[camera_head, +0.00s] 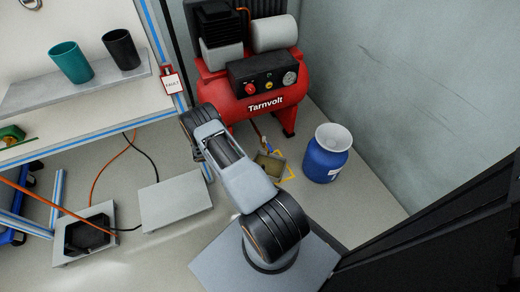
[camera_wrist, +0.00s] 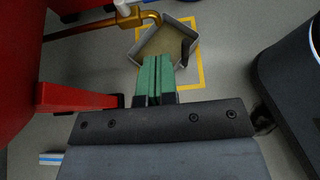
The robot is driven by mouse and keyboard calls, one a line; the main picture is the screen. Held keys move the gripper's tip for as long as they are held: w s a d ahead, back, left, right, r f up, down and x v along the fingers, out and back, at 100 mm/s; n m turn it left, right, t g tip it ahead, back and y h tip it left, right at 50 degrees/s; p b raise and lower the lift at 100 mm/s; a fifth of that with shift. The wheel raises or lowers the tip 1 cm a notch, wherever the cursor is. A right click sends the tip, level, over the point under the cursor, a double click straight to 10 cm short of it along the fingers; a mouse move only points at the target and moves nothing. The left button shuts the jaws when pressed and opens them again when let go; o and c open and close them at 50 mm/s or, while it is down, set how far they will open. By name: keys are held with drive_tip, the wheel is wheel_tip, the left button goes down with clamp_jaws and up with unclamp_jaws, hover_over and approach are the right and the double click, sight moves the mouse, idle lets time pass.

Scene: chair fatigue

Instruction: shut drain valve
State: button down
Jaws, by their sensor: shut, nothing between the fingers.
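The red compressor (camera_head: 255,95) labelled Tarnvolt stands against the back wall. In the wrist view the brass pipe (camera_wrist: 105,24) runs along the top and bends down over a grey tray (camera_wrist: 139,52); a whitish piece (camera_wrist: 122,8) sits on the pipe. My gripper (camera_wrist: 158,60) has its green fingers shut and empty, pointing at the tray, apart from the pipe in the picture. In the head view my arm hides the gripper.
The tray (camera_head: 282,171) lies on a yellow-marked floor square. A blue drum (camera_head: 327,155) with a pale top stands just right of it. A workbench with a teal cup (camera_head: 71,62) and a black cup (camera_head: 121,49) is at left. A grey box (camera_head: 176,202) lies on the floor.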

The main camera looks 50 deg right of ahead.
drive_tip(key=b, duration=0.4)
approach(268, 145)
drive_tip(key=s+d+f, duration=0.3)
drive_tip(key=f, duration=0.1)
drive_tip(key=shift+s+d+f+b, duration=0.1)
drive_tip(key=shift+d+b, duration=0.05)
drive_tip(key=shift+d, duration=0.3)
drive_tip(key=shift+s+d+f+b, duration=0.1)
drive_tip(key=shift+d+f+b, duration=0.05)
drive_tip(key=shift+d, duration=0.25)
drive_tip(key=shift+r, duration=0.1)
